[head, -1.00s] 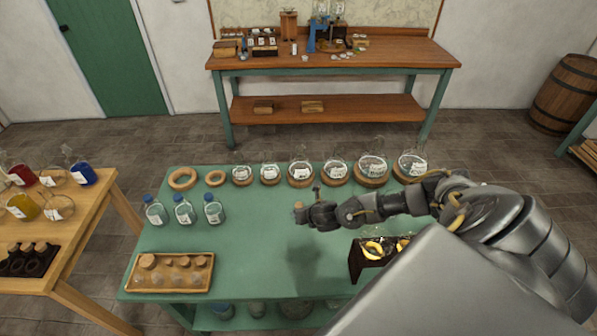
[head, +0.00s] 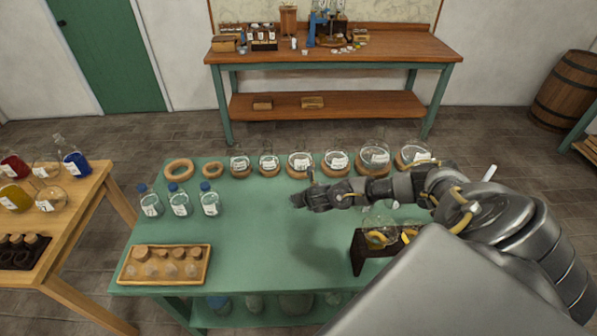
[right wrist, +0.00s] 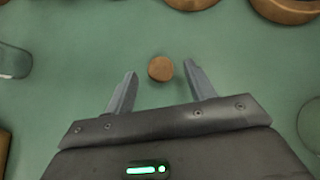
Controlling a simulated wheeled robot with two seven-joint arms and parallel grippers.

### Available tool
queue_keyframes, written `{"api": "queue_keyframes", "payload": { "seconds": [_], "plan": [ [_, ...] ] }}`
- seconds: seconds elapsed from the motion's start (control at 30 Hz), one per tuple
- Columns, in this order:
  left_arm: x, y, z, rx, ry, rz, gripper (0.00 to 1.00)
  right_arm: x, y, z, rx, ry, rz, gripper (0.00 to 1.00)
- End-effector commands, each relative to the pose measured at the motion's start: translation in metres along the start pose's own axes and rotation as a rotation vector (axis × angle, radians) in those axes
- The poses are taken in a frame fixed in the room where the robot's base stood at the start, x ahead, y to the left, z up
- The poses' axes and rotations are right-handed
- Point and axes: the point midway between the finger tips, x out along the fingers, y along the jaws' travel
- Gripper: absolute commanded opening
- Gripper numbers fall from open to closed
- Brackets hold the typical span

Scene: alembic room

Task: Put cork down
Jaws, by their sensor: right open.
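The brown cork (right wrist: 160,69) shows its round end in the right wrist view, between and just past my right fingertips, with a gap on both sides. It appears to rest on the green tabletop (head: 262,228). My right gripper (head: 298,200) is low over the middle of the green table, open, and touches nothing that I can see. In the head view I cannot make the cork out; my gripper seems to hide it. My left gripper is not in view.
Several round flasks on cork rings (head: 300,172) line the table's back edge. Three blue-capped bottles (head: 180,204) stand at the left, behind a wooden tray (head: 122,280) of corks and stoppers. The table's centre-left is clear.

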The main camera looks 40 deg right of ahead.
Motion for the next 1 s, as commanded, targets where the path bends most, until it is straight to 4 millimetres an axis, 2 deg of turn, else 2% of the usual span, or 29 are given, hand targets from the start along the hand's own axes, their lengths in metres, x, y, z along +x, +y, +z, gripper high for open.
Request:
{"api": "queue_keyframes", "payload": {
  "seconds": [0.03, 0.2, 0.53, 0.87, 0.9, 1.0],
  "plan": [
    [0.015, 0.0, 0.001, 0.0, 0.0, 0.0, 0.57, 0.014, 0.0, -0.005, 0.002, -0.003, 0.0, 0.55],
    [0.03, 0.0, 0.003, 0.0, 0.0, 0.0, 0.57, 0.032, 0.0, -0.003, 0.002, -0.002, 0.0, 0.55],
    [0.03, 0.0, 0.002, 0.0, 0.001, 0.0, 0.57, 0.035, 0.0, -0.001, 0.002, 0.0, 0.0, 0.55],
    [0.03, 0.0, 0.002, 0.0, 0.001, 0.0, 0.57, 0.035, 0.0, -0.001, 0.001, 0.0, 0.0, 0.12],
    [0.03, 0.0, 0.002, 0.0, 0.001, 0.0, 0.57, 0.035, 0.0, -0.001, 0.001, 0.0, 0.0, 0.08],
    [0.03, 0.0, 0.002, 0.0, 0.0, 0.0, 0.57, 0.035, 0.0, -0.001, 0.001, 0.0, 0.0, 0.08]
  ]
}}
